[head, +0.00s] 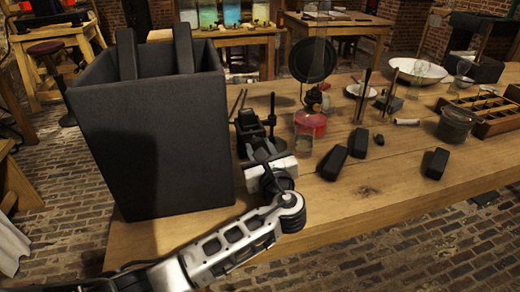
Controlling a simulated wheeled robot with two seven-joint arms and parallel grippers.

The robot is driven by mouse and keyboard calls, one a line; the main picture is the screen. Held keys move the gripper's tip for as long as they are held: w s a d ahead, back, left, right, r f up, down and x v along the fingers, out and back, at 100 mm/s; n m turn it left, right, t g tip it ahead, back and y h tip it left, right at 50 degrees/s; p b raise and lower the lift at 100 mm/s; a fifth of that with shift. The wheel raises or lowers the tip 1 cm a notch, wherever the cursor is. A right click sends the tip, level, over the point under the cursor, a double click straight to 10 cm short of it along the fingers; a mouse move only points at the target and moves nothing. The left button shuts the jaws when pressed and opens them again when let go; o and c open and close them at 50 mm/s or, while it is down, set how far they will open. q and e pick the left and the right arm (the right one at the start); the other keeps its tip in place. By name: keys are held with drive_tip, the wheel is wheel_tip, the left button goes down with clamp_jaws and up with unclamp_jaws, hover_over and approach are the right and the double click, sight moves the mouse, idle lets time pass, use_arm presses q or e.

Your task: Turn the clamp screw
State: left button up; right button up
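A small dark clamp-like fixture (249,122) with a thin upright post stands on the wooden table (345,200), just right of a large black box. Its screw cannot be made out clearly. My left gripper (256,148) reaches in from the lower left, its dark fingers against or right in front of the fixture. Dark fingers and dark fixture blend together, so whether they touch, and whether the gripper is open or shut, cannot be told. My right gripper is not in view.
The tall black box (150,135) holding dark slabs blocks the left side. A red burner (310,123) and a glass beaker (303,143) stand close right. Dark blocks (333,163), a dark pot (455,125) and a wooden divided tray (488,108) lie further right.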

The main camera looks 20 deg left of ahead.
use_arm(q)
drive_tip(key=shift+r+m+p, duration=0.3)
drive_tip(key=shift+m+p, duration=0.2)
drive_tip(key=shift+p, duration=0.75)
drive_tip(key=m+p, duration=0.2)
drive_tip(key=p, duration=0.2)
drive_tip(key=shift+r, duration=0.1)
drive_tip(key=m+p, duration=0.2)
drive_tip(key=shift+p, duration=0.4)
drive_tip(key=shift+f+m+p, duration=0.3)
drive_tip(key=shift+m+p, duration=0.55)
drive_tip(key=shift+m, duration=0.05)
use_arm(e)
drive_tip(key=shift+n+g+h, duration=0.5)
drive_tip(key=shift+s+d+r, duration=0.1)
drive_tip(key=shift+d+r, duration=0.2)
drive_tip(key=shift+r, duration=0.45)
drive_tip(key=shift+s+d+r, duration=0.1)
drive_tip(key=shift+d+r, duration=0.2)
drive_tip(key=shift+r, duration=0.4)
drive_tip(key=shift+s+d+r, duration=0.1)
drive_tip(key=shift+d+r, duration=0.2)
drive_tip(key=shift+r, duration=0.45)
use_arm(q)
drive_tip(key=shift+f, duration=0.1)
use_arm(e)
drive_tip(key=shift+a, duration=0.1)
